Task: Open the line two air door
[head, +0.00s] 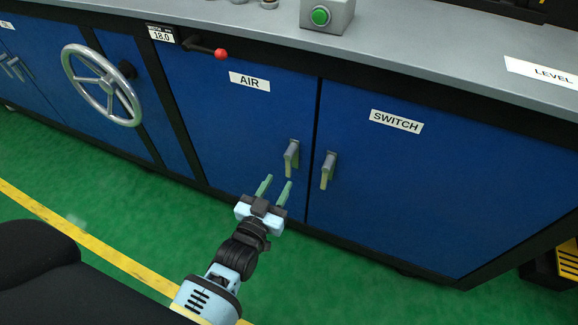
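The blue door labelled AIR (225,122) is shut, in the middle of the cabinet front in the head view. Its grey handle (291,157) hangs upright near the door's right edge. My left gripper (274,187) is open and empty, with its two green fingers pointing up toward the door. The fingertips are a little below and left of the handle and appear apart from it. My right gripper is not in view.
A shut SWITCH door (430,185) with its own handle (328,170) adjoins on the right. A handwheel (101,85) and a red-knobbed lever (220,54) stick out at the left. A green button box (325,16) stands on the countertop.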

